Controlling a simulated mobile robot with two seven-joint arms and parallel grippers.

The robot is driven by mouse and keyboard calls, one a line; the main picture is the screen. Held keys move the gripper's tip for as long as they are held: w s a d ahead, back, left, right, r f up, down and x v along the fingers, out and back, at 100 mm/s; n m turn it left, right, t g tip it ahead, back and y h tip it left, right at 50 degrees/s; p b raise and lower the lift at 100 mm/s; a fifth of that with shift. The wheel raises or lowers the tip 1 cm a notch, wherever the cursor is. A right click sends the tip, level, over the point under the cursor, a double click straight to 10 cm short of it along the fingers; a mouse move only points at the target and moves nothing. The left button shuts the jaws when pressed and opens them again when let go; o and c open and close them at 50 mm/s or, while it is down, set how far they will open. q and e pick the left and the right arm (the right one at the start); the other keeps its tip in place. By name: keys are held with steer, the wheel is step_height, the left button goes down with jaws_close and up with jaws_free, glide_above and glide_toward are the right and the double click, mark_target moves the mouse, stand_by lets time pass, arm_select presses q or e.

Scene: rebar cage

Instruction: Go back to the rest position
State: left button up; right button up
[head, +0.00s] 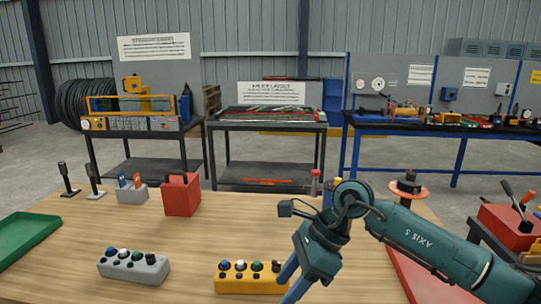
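My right arm comes in from the right side of the head view and bends down over the wooden table. My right gripper (291,283), with blue fingers, points down and left beside the right end of the yellow button box (240,286). The fingers run toward the bottom edge of the picture, and their tips are not clear, so I cannot tell how far apart they are. No held thing shows. My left arm and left gripper are not in view.
The wooden table (200,240) holds a grey button box (134,266), a red box (181,195), a small grey switch box (132,193), dark levers (94,180) and a green tray (25,238). A red panel (425,275) lies under my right arm. Workbenches (268,122) stand behind.

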steer(key=s+a+r+m+y, duration=0.3)
steer(key=s+a+m+y, duration=0.4)
steer(key=a+m+y, duration=0.45)
steer(key=w+d+f+m+t+h, duration=0.1)
steer(key=d+f+m+t+h, duration=0.35)
steer(key=m, duration=0.55)
steer(key=w+d+f+m+t+h, duration=0.1)
steer(key=d+f+m+t, duration=0.35)
steer(key=m+t, duration=0.45)
steer(key=d+f+m+t+h, duration=0.3)
steer(key=d+f+m+t, duration=0.15)
steer(key=m, duration=0.65)
steer(key=s+d+f+m+g+h, duration=0.3)
steer(key=s+d+f+m, duration=0.1)
steer(key=s+f+m, duration=0.1)
steer(key=s+d+f+m+g+h, duration=0.3)
steer(key=s+d+f+m, duration=0.2)
steer(key=f, duration=0.5)
steer(key=shift+s, duration=1.05)
